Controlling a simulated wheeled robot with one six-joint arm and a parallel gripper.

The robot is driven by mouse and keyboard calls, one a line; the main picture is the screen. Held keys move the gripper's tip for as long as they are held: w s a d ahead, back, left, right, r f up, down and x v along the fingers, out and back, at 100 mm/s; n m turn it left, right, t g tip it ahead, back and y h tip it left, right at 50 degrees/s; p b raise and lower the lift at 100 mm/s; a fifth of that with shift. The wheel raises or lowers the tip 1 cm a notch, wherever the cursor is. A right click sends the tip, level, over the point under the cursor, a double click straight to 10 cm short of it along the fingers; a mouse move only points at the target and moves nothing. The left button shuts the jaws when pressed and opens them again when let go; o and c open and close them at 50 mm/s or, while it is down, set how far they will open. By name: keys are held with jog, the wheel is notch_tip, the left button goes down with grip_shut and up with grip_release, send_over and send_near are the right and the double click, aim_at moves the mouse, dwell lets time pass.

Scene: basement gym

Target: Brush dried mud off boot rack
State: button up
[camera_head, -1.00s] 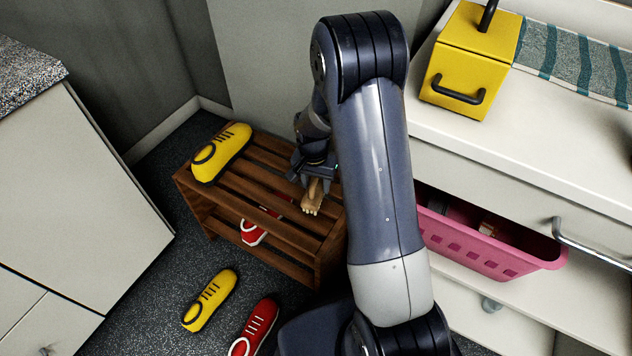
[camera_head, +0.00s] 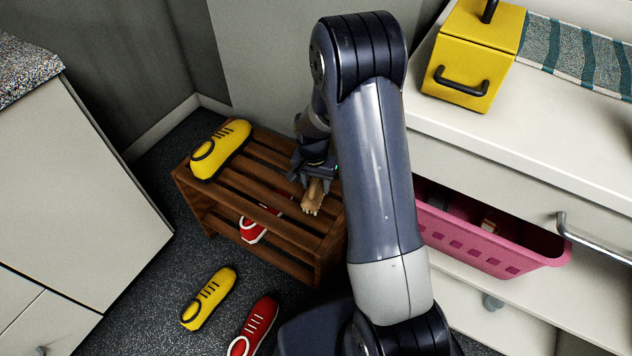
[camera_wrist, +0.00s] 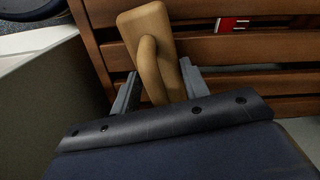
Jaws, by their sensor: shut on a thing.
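The boot rack (camera_head: 262,184) is a brown slatted wooden rack with two levels, standing on the floor. Its slats also fill the upper part of the wrist view (camera_wrist: 240,50). My gripper (camera_head: 314,176) is over the right part of the rack's top. It is shut on a tan brush (camera_head: 313,197), which shows in the wrist view (camera_wrist: 150,45) with a looped handle between the fingers. The brush is at the top slats; I cannot tell whether it touches them. No mud can be made out on the slats.
A yellow shoe (camera_head: 220,150) sits on the rack's top left, and a red shoe (camera_head: 252,230) is on the lower level. Another yellow shoe (camera_head: 208,298) and red shoe (camera_head: 254,326) lie on the floor in front. A pink basket (camera_head: 480,245) sits in an open drawer at right.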

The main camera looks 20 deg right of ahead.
jog(key=shift+f, duration=0.1)
jog(key=shift+w+a, duration=3.9)
jog(key=shift+a, duration=0.05)
jog(key=shift+s+a+f, duration=0.15)
jog(key=shift+s+a, duration=0.45)
jog(key=shift+s, duration=0.1)
jog(key=shift+s+d+r, duration=0.2)
jog(key=shift+s+d, duration=2.4)
jog(key=shift+s+d+f, duration=0.1)
jog(key=shift+s+d, duration=1.15)
jog(key=shift+s, duration=0.1)
